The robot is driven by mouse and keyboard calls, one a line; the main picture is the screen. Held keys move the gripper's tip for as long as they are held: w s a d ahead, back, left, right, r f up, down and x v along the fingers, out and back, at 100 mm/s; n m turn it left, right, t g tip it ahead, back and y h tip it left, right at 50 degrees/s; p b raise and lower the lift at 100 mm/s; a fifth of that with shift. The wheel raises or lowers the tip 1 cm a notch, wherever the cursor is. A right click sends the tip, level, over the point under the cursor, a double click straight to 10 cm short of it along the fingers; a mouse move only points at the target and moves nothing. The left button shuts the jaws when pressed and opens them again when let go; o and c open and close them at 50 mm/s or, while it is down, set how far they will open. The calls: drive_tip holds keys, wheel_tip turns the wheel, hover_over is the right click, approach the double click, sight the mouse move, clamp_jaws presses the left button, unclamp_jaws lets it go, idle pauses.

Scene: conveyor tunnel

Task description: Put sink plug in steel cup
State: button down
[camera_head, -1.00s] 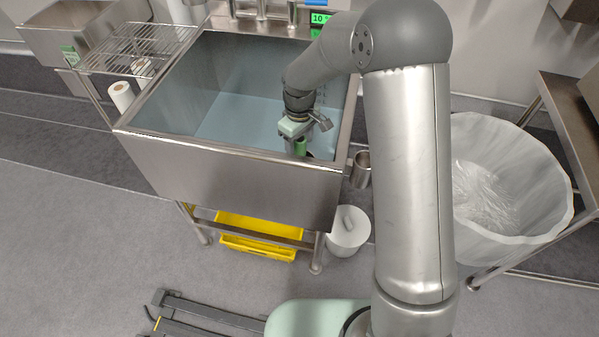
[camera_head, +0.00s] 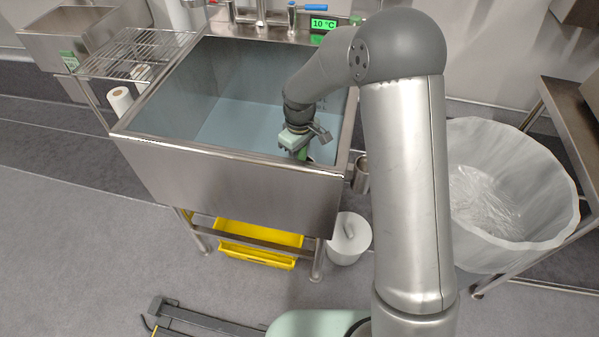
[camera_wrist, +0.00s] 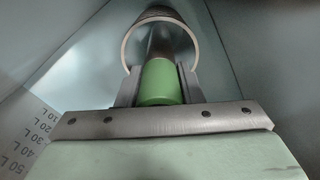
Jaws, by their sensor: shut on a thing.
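My gripper (camera_wrist: 159,88) is inside the sink at its front right corner, low behind the front wall. In the wrist view its fingers are shut on the green end of the sink plug (camera_wrist: 160,83). A grey stem runs on from the green part into a round pale rim (camera_wrist: 127,48); I cannot tell whether that rim belongs to the plug or the sink. In the head view the plug is mostly hidden by the front wall. A steel cup (camera_head: 361,174) is outside the sink, beside its right wall.
The steel sink (camera_head: 230,180) holds bluish water. Its front and right rims stand close to my gripper. A tap (camera_head: 292,16) is at the back. A large lined bin (camera_head: 505,200) is to the right, a white bucket (camera_head: 348,243) and a yellow crate (camera_head: 258,258) below.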

drive_tip(key=shift+r+p, duration=1.05)
drive_tip(key=shift+r, duration=0.5)
wheel_tip(320, 180, up, 20)
drive_tip(key=p, duration=1.3)
drive_tip(key=shift+f, duration=0.25)
idle(0.4)
